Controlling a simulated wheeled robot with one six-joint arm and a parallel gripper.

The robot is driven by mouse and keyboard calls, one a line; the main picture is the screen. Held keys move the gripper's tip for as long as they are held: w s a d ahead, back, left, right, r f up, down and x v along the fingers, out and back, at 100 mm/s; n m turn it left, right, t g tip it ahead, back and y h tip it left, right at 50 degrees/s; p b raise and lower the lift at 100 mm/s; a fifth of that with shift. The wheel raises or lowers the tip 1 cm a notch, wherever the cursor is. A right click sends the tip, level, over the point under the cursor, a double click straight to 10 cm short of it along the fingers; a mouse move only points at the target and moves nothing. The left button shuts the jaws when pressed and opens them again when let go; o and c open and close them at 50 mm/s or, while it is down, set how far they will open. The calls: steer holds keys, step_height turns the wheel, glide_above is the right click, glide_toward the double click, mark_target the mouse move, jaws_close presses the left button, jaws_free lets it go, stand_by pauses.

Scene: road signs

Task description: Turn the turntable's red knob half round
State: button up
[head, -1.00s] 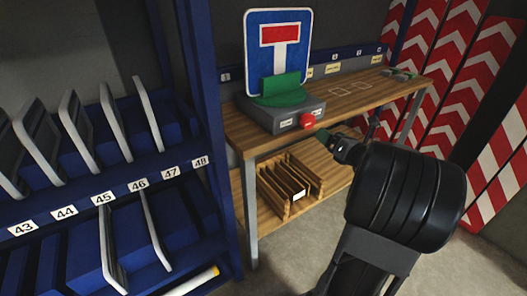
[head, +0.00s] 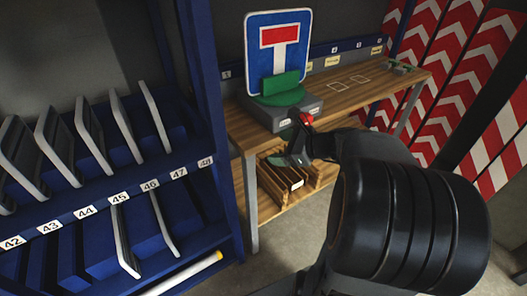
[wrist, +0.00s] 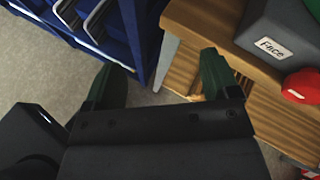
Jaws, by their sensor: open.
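The turntable (head: 300,108) is a grey box with a green round plate on the bench. A blue sign (head: 278,20) with a white and red T stands upright in its green holder (head: 282,83). The red knob (head: 306,118) is on the box's front, partly covered by my gripper in the head view. My gripper (wrist: 160,74) is open and empty, its green-tipped fingers wide apart. In the wrist view the red knob (wrist: 302,86) lies right of the right finger, outside the jaws, near the "Face" label (wrist: 273,48).
The wooden bench (head: 345,100) has sign outlines and small items at its far end. A wooden slotted rack (head: 268,185) sits on its lower shelf. A blue rack (head: 150,200) with grey panels stands left; striped boards (head: 450,70) lean at the right.

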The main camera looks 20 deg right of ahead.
steer(key=s+a+r+n+g+h+p, duration=0.1)
steer(key=s+a+r+n+g+p, duration=0.2)
steer(key=s+a+n+g+p, duration=0.2)
steer(key=shift+s+a+n+p, duration=0.4)
steer(key=shift+a+n, duration=1.2)
steer(key=shift+n, duration=1.4)
